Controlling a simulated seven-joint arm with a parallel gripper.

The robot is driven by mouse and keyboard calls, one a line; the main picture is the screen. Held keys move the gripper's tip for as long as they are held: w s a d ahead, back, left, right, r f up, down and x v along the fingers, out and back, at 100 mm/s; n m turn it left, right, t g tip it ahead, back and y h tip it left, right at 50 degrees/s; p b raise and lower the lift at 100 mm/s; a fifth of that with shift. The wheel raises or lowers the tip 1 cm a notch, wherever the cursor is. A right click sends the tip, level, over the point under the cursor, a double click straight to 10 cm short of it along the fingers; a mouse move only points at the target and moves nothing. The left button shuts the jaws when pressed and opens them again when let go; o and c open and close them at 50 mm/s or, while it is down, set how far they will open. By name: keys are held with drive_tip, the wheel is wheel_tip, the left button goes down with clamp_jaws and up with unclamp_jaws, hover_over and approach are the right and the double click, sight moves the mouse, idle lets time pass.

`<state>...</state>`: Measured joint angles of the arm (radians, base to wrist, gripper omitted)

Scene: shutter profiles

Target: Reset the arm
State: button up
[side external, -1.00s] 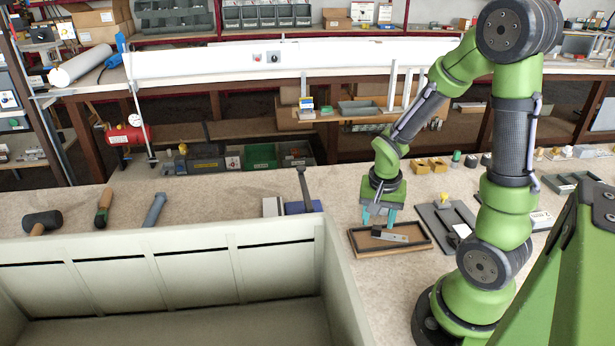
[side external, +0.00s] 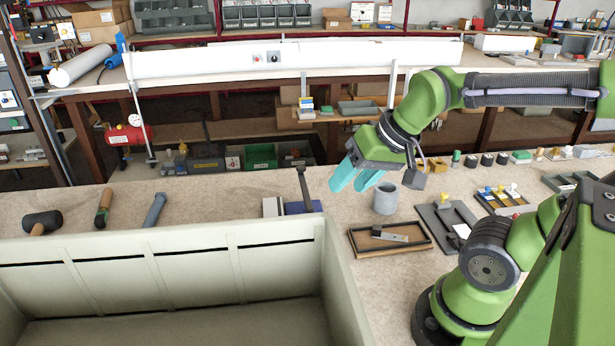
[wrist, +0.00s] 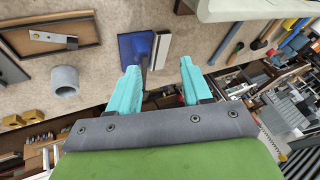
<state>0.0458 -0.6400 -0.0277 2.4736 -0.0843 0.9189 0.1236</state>
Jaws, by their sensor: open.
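My gripper (side external: 356,177) is open and empty, raised above the table and tilted down to the left. Its two teal fingers also show apart in the wrist view (wrist: 160,84), with nothing between them in their grip. A dark-rimmed tray (side external: 357,249) holding a grey and black tool (side external: 389,236) lies on the table below and to the right of the gripper. The tray also shows at the top left of the wrist view (wrist: 50,18).
A grey cylinder (side external: 386,199) stands near the gripper. A blue-based block with an upright handle (side external: 304,207) is left of it. A large pale bin (side external: 190,265) fills the front left. Hammers and hand tools lie behind it. Small parts and trays (side external: 445,222) sit to the right.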

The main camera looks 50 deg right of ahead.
drive_tip(key=shift+s+a+r+n+t+y, duration=0.25)
drive_tip(key=shift+a+r+n, duration=0.25)
drive_tip(key=shift+a, duration=0.2)
drive_tip(key=shift+s+a+r+n+t+y, duration=0.15)
drive_tip(key=shift+a+r+n+t+y, duration=0.1)
drive_tip(key=shift+a+r+n, duration=0.35)
drive_tip(key=shift+a+f, duration=0.1)
drive_tip(key=shift+f, duration=0.05)
